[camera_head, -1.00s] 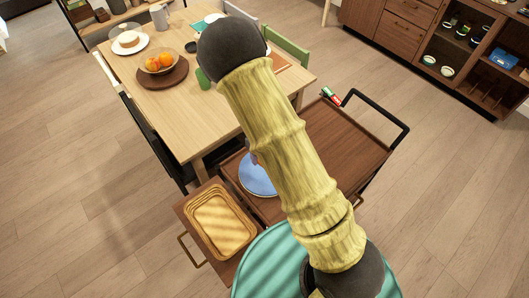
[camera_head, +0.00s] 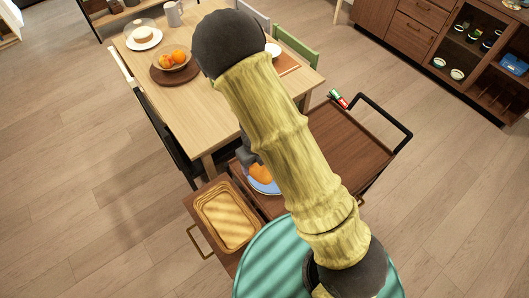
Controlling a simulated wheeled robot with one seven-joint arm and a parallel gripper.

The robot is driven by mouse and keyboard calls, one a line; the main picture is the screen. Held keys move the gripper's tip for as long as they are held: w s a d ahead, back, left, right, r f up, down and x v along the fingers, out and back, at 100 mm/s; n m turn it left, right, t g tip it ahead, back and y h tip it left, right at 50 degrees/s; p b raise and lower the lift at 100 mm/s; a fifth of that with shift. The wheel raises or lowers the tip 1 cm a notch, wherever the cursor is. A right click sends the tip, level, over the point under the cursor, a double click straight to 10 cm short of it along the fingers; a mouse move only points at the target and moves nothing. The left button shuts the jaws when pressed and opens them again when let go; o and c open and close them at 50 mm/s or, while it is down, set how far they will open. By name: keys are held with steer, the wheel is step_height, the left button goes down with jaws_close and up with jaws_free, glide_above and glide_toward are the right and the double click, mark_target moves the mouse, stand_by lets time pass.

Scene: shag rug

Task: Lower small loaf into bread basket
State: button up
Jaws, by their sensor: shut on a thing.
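The small loaf (camera_head: 261,173), golden brown, shows beside my arm, over the blue plate (camera_head: 266,188) in the picture. My gripper (camera_head: 251,163), dark grey, is shut on the loaf from its upper left side; my arm hides part of both. I cannot tell whether the loaf touches the plate or is just above it. The bread basket (camera_head: 203,208), tan and oblong with a low rim, sits to the lower left of the loaf, and the gripper is apart from it. Striped light falls across its inside.
The basket stands on a brown wooden surface (camera_head: 238,259) with a brass handle at its left. A brown trolley (camera_head: 345,150) with a black handle lies right. A dining table (camera_head: 205,110) with a fruit bowl (camera_head: 173,60) stands behind. My arm blocks the middle.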

steer(key=s+a+f+b, duration=0.1)
steer(key=s+a+f, duration=0.1)
steer(key=s+a, duration=0.9)
steer(key=shift+s+f, duration=0.2)
steer(key=shift+s, duration=0.35)
steer(key=shift+f+b, duration=2.5)
steer(key=shift+b, duration=0.15)
steer(key=shift+w+f+b, duration=0.1)
steer(key=shift+f+b, duration=0.4)
steer(key=shift+f, duration=0.05)
steer(key=shift+s+f, duration=0.15)
steer(key=shift+s, duration=0.05)
steer(key=shift+f+b, duration=1.7)
steer(key=shift+b, duration=0.15)
stand_by(1.1)
